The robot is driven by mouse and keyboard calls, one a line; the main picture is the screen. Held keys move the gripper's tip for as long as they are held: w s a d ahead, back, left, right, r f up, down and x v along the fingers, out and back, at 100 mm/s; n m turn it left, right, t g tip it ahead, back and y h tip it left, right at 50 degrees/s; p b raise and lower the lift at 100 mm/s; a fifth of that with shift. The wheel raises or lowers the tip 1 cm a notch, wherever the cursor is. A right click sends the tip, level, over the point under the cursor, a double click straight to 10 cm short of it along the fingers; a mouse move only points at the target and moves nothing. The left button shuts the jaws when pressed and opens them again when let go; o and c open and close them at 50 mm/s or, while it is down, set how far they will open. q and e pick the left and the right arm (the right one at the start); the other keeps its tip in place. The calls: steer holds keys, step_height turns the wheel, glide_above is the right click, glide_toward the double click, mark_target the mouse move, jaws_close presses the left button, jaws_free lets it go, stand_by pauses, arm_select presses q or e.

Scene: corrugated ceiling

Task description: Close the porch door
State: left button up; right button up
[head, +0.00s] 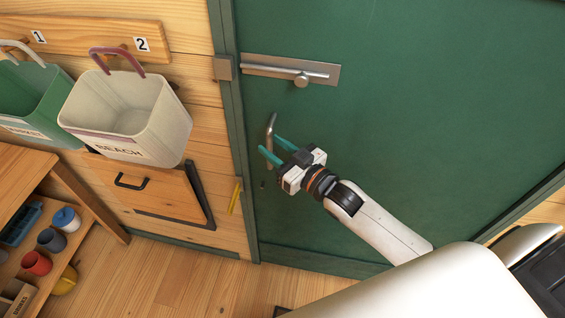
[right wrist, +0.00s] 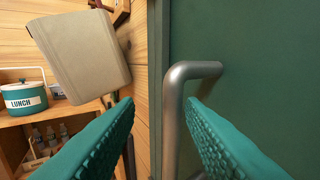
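The green porch door (head: 420,90) fills the right of the head view. Its left edge lies at or very near the green frame (head: 233,130); I cannot tell whether a small gap is left. My left gripper is not in view.
A sliding bolt (head: 290,70) is on the door above the handle, facing a keeper (head: 222,67) on the frame. A white bin (head: 128,115) and a green bin (head: 25,95) hang on the left wall. A shelf with cups (head: 72,250) stands lower left.

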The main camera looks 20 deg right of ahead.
steer(key=b+v, duration=0.1)
steer(key=v, duration=0.6)
steer(key=shift+s+d, duration=0.2)
steer(key=shift+s, duration=0.05)
